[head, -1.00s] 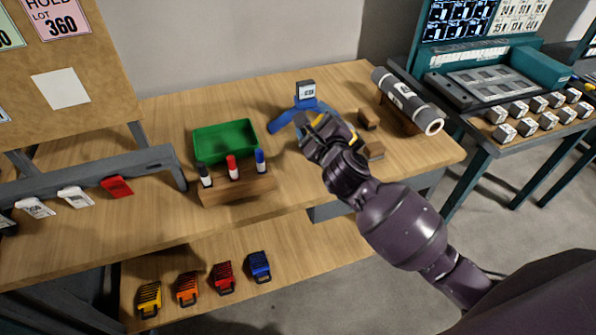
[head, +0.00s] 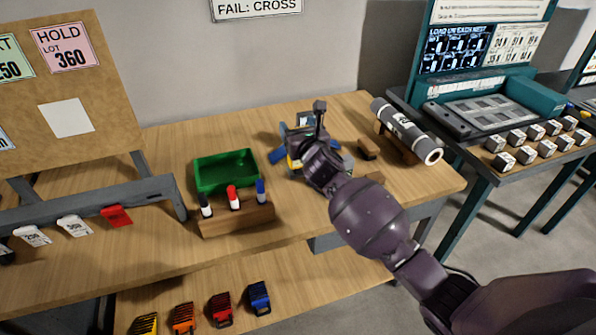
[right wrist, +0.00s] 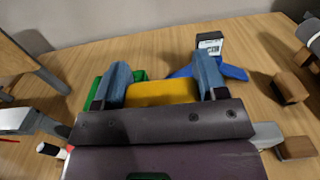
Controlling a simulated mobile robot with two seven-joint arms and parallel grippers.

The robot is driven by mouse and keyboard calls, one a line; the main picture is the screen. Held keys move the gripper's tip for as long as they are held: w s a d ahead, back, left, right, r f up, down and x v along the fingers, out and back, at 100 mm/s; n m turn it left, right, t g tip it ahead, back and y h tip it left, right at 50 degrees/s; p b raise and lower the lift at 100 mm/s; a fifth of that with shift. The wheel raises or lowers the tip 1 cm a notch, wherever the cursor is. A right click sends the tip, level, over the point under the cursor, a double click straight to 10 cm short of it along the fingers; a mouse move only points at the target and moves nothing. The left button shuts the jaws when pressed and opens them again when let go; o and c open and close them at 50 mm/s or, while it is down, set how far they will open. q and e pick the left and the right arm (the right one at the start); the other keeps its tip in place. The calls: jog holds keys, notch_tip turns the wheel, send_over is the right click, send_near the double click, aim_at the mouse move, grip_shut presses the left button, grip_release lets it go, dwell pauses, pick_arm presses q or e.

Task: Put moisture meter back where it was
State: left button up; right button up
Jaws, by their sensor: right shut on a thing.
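My right gripper (head: 308,145) is over the middle of the wooden table. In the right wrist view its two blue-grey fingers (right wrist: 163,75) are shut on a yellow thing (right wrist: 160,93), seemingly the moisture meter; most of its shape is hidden. A bit of yellow also shows in the head view (head: 294,164). Just beyond the gripper is a blue stand (right wrist: 236,72) with a dark, white-labelled block (right wrist: 211,43) upright on it. In the head view the gripper largely covers this stand (head: 276,157). I cannot tell whether the yellow thing touches it. My left gripper is out of view.
A green tray (head: 198,176) and a wooden marker holder (head: 235,219) stand left of the gripper. Small wooden blocks (head: 368,149) and a grey roll (head: 405,128) on a cradle lie to the right. The table front right of the marker holder is clear.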

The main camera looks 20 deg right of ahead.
aim_at(298, 166)
notch_tip(298, 166, down, 7)
jog(key=shift+f+b, duration=0.1)
jog(key=shift+b, duration=0.8)
jog(key=shift+f+b, duration=1)
jog(key=shift+f, duration=1.65)
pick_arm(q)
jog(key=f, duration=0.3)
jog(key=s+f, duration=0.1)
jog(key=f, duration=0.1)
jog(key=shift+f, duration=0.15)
pick_arm(e)
jog(key=shift+r, duration=0.1)
jog(key=o, duration=0.9)
jog(key=shift+f, duration=0.2)
jog(key=o, duration=0.5)
jog(key=shift+r, duration=0.1)
